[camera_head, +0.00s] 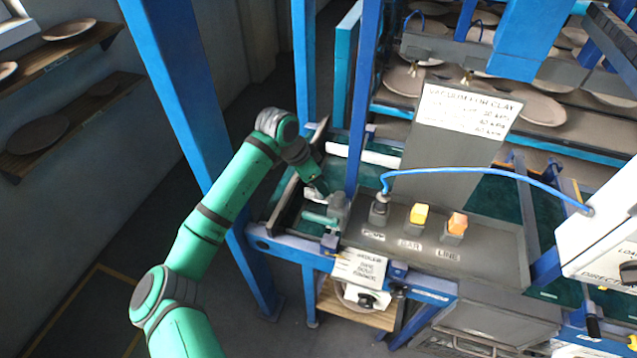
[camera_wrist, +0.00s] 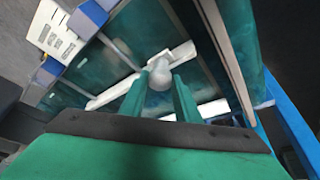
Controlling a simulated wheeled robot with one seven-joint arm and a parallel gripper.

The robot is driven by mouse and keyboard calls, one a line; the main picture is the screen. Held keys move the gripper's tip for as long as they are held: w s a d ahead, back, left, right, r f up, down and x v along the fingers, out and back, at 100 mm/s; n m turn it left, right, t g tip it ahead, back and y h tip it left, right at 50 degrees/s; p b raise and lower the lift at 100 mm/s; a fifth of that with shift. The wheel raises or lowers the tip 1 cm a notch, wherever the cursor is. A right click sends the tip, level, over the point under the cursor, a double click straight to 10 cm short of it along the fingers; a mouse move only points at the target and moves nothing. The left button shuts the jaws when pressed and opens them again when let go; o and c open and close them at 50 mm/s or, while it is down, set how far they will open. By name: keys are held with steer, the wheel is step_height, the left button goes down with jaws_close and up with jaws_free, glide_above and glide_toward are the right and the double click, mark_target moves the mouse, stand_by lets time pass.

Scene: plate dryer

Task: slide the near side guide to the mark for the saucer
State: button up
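A white bar-shaped guide (camera_wrist: 120,92) with a round grey knob (camera_wrist: 160,76) crosses the green conveyor bed in the wrist view. My gripper (camera_wrist: 162,84) has its two green fingers on either side of this knob, tips close to it. I cannot tell whether they press on it. In the head view my gripper (camera_head: 322,207) is low over the near left end of the machine, and it and the arm partly hide the near guide there. A second white bar (camera_head: 364,153) lies farther back across the bed. No saucer mark can be made out.
A blue post (camera_head: 362,100) rises close beside my gripper. A control box (camera_head: 440,232) with yellow and orange buttons and a blue hose (camera_head: 480,172) stands to the right. A white label plate (camera_head: 360,268) hangs at the front. A large blue upright (camera_head: 185,100) is behind my arm.

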jaws_close()
steer(key=shift+w+d, duration=0.2)
steer(key=shift+w, duration=0.4)
steer(key=shift+w+d, duration=0.2)
steer(key=shift+w, duration=0.35)
steer(key=o, duration=0.7)
jaws_free()
steer(key=shift+o, duration=0.2)
steer(key=v, duration=1.1)
